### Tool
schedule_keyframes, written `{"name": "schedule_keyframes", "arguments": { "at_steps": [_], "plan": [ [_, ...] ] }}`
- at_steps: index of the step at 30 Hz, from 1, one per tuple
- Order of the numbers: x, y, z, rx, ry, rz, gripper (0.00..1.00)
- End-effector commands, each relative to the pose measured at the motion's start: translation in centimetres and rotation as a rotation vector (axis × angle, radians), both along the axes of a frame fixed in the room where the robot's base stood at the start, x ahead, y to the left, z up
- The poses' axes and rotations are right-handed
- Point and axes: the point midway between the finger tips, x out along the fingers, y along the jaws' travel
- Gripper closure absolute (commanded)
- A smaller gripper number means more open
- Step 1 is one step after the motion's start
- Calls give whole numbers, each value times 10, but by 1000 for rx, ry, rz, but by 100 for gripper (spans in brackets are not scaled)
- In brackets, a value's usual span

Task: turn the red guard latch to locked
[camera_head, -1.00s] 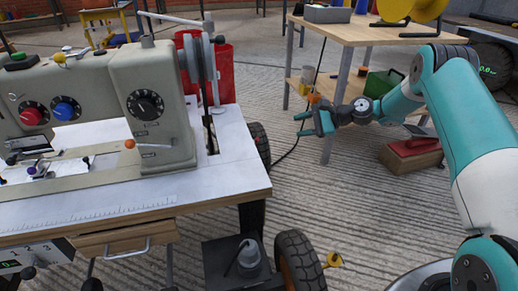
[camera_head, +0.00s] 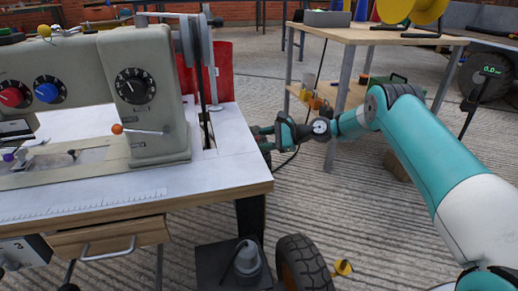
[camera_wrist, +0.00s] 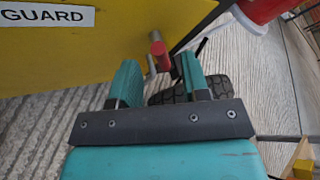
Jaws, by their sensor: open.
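The red guard latch (camera_wrist: 161,54) shows in the wrist view as a short red-ended stub at the lower edge of a yellow panel (camera_wrist: 95,50) labelled GUARD. My gripper (camera_wrist: 158,70) is open, and the latch appears between its two teal fingertips. I cannot tell whether either finger touches it. In the head view my gripper (camera_head: 268,138) is at the right end of the sewing machine table (camera_head: 228,150), partly behind its edge. The latch and the yellow panel are hidden from the head view.
The grey sewing machine (camera_head: 150,95) stands on the table. A black wheel (camera_head: 302,265) is below the table's right end. A wooden workbench (camera_head: 370,35) stands behind my arm. Ribbed floor (camera_head: 350,220) is open between them.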

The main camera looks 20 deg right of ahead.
Motion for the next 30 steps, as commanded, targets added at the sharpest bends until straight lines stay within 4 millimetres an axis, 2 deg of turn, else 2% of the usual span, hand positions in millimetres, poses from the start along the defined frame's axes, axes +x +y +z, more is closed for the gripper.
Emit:
{"name": "schedule_keyframes", "arguments": {
  "at_steps": [1, 6, 16, 21, 22, 30],
  "plan": [
    [4, 7, -6, -2, -2, 2, 58],
    [10, 18, -8, -1, -2, 1, 58],
    [11, 21, -7, 0, 0, -1, 58],
    [11, 20, -7, 0, 0, -1, 97],
    [11, 20, -7, 0, 0, -1, 100],
    [11, 20, -7, 1, -14, -2, 100]
  ]
}}
